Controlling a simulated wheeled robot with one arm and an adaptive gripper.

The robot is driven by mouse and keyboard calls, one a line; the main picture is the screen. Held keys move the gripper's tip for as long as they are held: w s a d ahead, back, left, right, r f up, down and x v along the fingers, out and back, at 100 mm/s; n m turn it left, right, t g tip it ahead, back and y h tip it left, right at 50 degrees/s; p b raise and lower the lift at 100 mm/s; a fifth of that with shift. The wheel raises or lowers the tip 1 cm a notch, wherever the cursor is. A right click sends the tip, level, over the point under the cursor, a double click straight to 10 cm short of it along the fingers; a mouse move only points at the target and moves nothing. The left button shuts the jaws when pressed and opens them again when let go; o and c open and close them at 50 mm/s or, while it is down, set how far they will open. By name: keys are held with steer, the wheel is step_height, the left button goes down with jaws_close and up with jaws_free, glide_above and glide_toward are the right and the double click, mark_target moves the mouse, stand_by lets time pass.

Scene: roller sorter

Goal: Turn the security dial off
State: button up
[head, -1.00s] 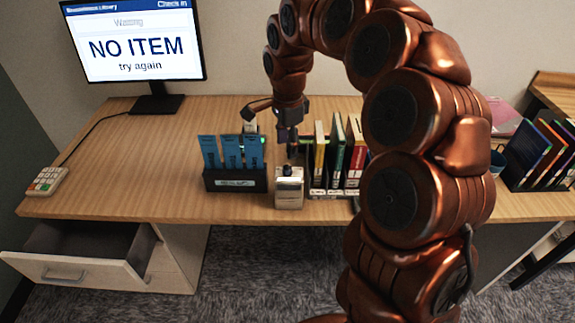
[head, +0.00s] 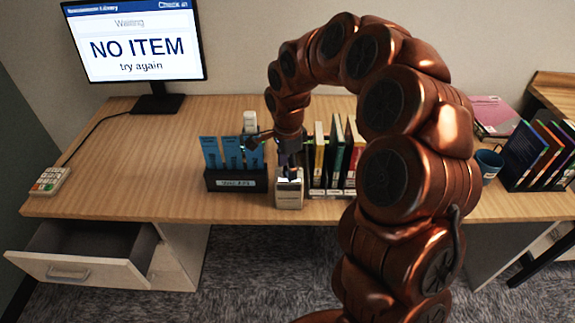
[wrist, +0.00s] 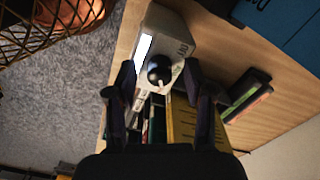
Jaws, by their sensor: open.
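The security dial is a round black knob (wrist: 159,70) with a light pointer mark, on top of a small cream box (head: 289,196) near the desk's front edge. The box also shows in the wrist view (wrist: 165,35). My gripper (wrist: 163,82) is open, its two dark fingers reaching to either side of the knob. In the head view my gripper (head: 287,168) is over the box and hides the knob. I cannot tell whether the fingers touch it.
A holder (head: 236,183) with blue cards stands left of the box. Upright books (head: 337,160) stand close on its right. An open drawer (head: 75,265) juts out at lower left. A monitor (head: 137,45) reads "NO ITEM".

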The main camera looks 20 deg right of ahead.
jaws_close()
stand_by(0.5)
steer(key=n+b, duration=0.3)
steer(key=n, duration=0.1)
steer(key=shift+f, duration=0.2)
steer(key=n+b, duration=0.1)
steer(key=n, duration=0.2)
steer(key=shift+r+n+b, duration=0.1)
steer(key=shift+n+b, duration=0.2)
steer(key=shift+b, duration=0.1)
steer(key=n+b, duration=0.1)
steer(key=n, duration=0.2)
steer(key=shift+n, duration=0.3)
steer(key=n+b, duration=0.1)
steer(key=n, duration=0.9)
steer(key=shift+r, duration=0.1)
steer(key=shift+n, duration=0.5)
